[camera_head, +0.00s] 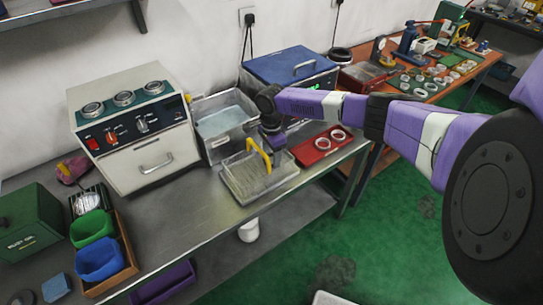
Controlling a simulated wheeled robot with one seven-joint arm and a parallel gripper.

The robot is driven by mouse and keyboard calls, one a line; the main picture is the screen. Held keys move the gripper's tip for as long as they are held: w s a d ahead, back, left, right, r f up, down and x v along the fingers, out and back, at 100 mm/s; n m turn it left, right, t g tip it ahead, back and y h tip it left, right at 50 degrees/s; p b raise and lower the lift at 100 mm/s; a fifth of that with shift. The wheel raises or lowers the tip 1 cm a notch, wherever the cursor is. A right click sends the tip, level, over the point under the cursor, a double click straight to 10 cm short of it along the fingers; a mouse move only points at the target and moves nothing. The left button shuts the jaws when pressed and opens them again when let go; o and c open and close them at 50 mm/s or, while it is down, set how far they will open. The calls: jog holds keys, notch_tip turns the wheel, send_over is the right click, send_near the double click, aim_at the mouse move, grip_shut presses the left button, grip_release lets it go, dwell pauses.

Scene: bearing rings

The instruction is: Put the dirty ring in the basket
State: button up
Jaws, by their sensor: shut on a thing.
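The basket (240,192) is a shallow wire-mesh box with an upright yellow handle (257,151). It stands near the front of the steel bench. My gripper (273,146) points down over the basket's back right corner, just right of the handle. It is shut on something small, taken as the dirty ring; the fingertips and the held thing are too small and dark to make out. A red tray (311,157) just right of the basket holds two pale rings (330,137).
A clear tank of liquid (222,122) stands behind the basket. A cream machine (134,128) is to the left and a blue-lidded unit (290,66) behind my arm. Bare bench (190,215) lies left of the basket. A wooden table (455,90) with several rings stands right.

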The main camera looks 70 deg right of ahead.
jog(key=shift+f, duration=0.1)
jog(key=o, duration=1.3)
jog(key=shift+o, duration=0.2)
